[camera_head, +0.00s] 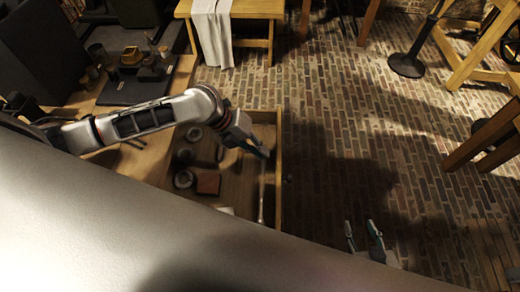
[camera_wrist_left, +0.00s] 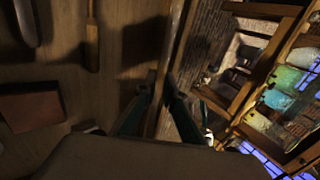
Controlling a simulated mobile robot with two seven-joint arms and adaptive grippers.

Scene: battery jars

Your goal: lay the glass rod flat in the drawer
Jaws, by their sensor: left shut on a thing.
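The wooden drawer (camera_head: 279,125) is pulled open, and its front wall also shows in the left wrist view (camera_wrist_left: 172,45). My left gripper (camera_head: 266,155) is at this wall. In the left wrist view its fingers (camera_wrist_left: 155,108) are on either side of the wall's top edge, shut on it. A thin pale stick (camera_head: 262,203) lies inside the drawer along the front wall; I cannot tell whether it is the glass rod. My right gripper (camera_head: 362,238) is low in the head view, over the brick floor, with its fingers apart and nothing seen between them.
A reddish square block (camera_head: 208,183) and several round dark pieces lie in the drawer. A wooden-handled tool (camera_wrist_left: 92,45) lies there too. A dark tray with a small stand (camera_head: 132,56) is on the worktop. The brick floor (camera_head: 330,120) right of the drawer is clear.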

